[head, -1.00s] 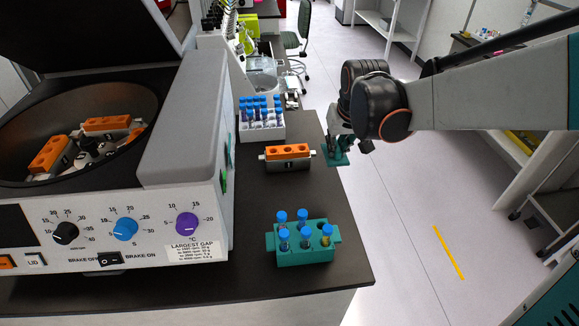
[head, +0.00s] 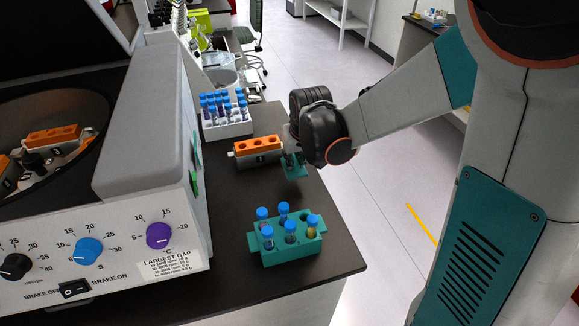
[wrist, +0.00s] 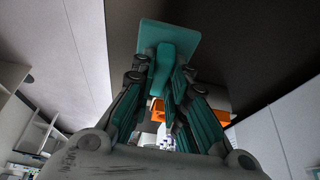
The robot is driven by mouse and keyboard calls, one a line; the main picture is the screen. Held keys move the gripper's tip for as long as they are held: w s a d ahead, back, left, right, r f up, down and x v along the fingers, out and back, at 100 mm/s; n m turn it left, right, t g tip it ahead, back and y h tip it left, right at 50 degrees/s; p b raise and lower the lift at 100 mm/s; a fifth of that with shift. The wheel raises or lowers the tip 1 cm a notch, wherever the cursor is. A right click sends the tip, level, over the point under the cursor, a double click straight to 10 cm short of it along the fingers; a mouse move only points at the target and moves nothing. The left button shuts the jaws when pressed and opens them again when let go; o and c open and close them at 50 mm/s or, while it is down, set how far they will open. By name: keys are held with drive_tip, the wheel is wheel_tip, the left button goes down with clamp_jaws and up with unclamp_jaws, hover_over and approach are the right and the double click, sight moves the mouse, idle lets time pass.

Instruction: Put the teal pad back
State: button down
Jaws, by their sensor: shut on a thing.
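My gripper (head: 292,160) is shut on the teal pad (head: 297,172) and holds it near the right edge of the black bench, just right of the orange-topped block. In the wrist view, the flat teal pad (wrist: 165,38) sticks out past the fingertips, with a narrower teal part between the fingers of my gripper (wrist: 163,85). The fingers have ribbed teal inner faces. I cannot tell whether the pad touches the bench. On the centrifuge's right side, a green patch (head: 195,183) shows edge-on.
The orange-topped block (head: 257,150) stands left of my gripper. A teal rack (head: 290,250) with several blue-capped tubes stands nearer on the bench. A white tube rack (head: 226,124) stands behind. The large centrifuge (head: 140,150) fills the left. Bench between block and teal rack is clear.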

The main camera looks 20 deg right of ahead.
sight(295, 171)
drive_tip(key=shift+f+b, duration=0.7)
drive_tip(key=shift+f, duration=1.8)
drive_tip(key=shift+f, duration=0.15)
drive_tip(key=c, duration=1.6)
unclamp_jaws()
